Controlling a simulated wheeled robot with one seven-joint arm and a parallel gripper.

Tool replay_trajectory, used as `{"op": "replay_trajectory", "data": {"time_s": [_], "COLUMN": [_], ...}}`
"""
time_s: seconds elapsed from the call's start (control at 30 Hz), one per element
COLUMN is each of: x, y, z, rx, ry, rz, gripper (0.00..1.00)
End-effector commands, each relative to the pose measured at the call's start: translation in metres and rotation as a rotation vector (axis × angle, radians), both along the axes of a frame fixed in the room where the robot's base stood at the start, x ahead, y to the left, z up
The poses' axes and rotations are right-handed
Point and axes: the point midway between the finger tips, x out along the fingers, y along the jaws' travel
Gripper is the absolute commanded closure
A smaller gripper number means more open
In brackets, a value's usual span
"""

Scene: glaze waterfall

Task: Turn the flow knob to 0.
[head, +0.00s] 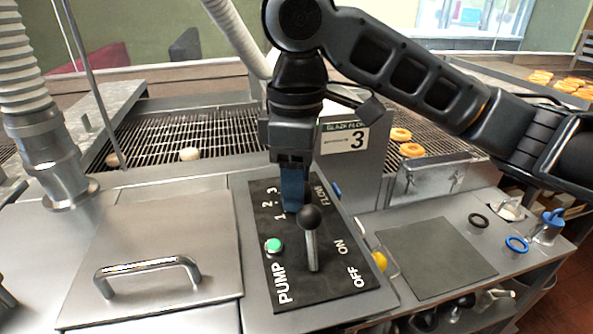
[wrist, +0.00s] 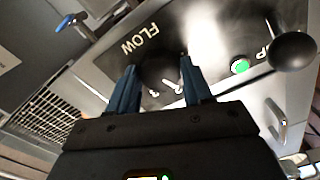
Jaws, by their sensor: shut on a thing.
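My gripper (head: 292,208) points down onto the black control panel (head: 262,215), with its blue fingers at the flow dial beside the FLOW label. The wrist view shows my gripper (wrist: 160,72) with one finger on each side of the dark flow knob (wrist: 158,68), shut on it. In the head view the fingers hide the knob. The dial marks 1, 2 and 3 show left of the fingers; I cannot see a 0 or a pointer clearly. A sign (head: 344,139) behind the panel reads glaze flow 3.
A lid with a handle (head: 148,268) lies left. Wire racks with doughnuts (head: 411,150) are behind.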

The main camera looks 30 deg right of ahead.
Motion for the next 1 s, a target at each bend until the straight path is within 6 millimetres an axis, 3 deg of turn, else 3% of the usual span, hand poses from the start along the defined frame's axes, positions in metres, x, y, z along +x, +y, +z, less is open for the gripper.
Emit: {"op": "replay_trajectory", "data": {"time_s": [1.0], "x": [0.0005], "y": [0.0002], "z": [0.0002], "rx": [0.001], "ry": [-0.003], "rz": [0.942], "gripper": [0.80]}}
